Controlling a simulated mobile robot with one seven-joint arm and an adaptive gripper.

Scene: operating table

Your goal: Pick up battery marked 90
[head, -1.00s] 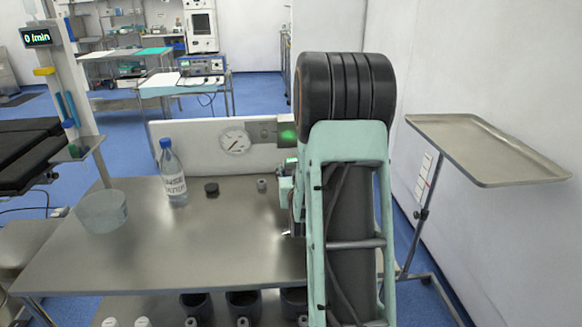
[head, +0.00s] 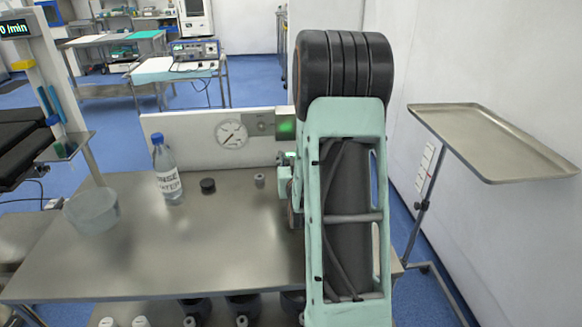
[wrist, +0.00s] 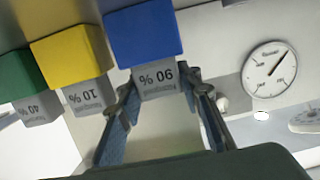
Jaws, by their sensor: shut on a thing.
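The battery marked 90 (wrist: 147,36) is a blue block with a grey end lettered "90 %", upside down in the wrist view. My gripper (wrist: 163,88) is shut on its grey end, one finger on each side. A yellow battery marked 10 (wrist: 68,52) stands beside it to the left. A green battery marked 40 (wrist: 20,78) is farther left. In the head view my arm hides the gripper and the batteries.
A steel table (head: 150,250) holds a water bottle (head: 167,180), a clear bowl (head: 91,211), a black cap-like piece (head: 208,186) and a small grey cylinder (head: 259,180). A white panel with a dial (head: 232,134) stands at its back. A tray stand (head: 490,135) is at the right.

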